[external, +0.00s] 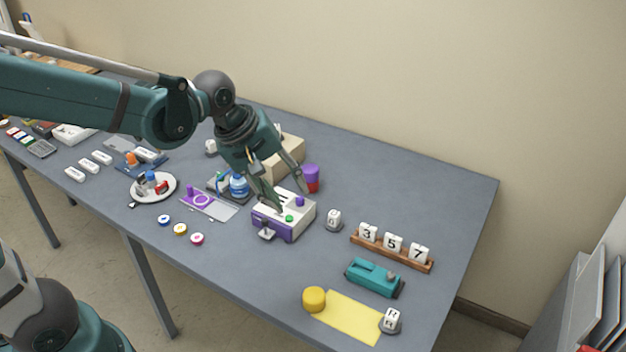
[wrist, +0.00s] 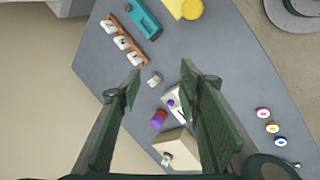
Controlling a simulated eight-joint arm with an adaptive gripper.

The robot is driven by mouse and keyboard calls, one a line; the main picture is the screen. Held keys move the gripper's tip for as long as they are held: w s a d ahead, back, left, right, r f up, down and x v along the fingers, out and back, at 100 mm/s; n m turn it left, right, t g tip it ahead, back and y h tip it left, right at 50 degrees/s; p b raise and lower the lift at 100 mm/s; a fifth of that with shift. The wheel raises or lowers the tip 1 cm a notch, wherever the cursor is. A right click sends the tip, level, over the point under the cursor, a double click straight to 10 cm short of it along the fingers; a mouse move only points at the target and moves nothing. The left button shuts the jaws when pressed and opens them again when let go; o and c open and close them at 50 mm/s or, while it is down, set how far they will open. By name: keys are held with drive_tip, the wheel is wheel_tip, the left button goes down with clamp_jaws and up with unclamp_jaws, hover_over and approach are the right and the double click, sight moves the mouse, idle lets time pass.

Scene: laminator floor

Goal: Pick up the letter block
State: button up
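Several small white marked blocks are in view, and I cannot tell for sure which carries a letter. One block (external: 334,217) stands on a dark round base right of the white and purple machine. In the wrist view this block (wrist: 155,79) shows between my fingertips but well beyond them. Another block (external: 391,318) sits on a round base by the yellow sheet's corner. Three blocks reading 3, 5 and 7 stand on a wooden rack (external: 391,253). My gripper (external: 290,199) is open and empty, above the white and purple machine (external: 283,217).
A purple and red cylinder (external: 312,178) and a tan box (external: 284,160) stand behind the machine. A teal device (external: 374,278), yellow cylinder (external: 314,299) and yellow sheet (external: 348,317) lie to the right. The table's right back corner is clear.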

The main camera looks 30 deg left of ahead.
drive_tip(key=w+d+f+n+g+h+b, duration=0.1)
drive_tip(key=d+f+n, duration=0.2)
drive_tip(key=d+f, duration=0.35)
drive_tip(key=w+d+f+n+g+b, duration=0.15)
drive_tip(key=d+f, duration=0.25)
drive_tip(key=d, duration=0.5)
drive_tip(key=n+g+b, duration=0.2)
drive_tip(key=n, duration=0.3)
hover_over(392, 314)
drive_tip(key=a, duration=0.3)
wheel_tip(392, 314, down, 10)
drive_tip(key=shift+w+d+h, duration=0.15)
drive_tip(key=shift+d+h, duration=0.1)
drive_tip(key=shift+h, duration=0.05)
drive_tip(key=shift+f, duration=0.1)
drive_tip(key=shift+x, duration=1.35)
drive_tip(key=shift+f, duration=0.1)
drive_tip(key=shift+b+x, duration=0.6)
drive_tip(key=shift+x, duration=1.85)
drive_tip(key=shift+a+f, duration=0.1)
drive_tip(key=shift+a, duration=0.1)
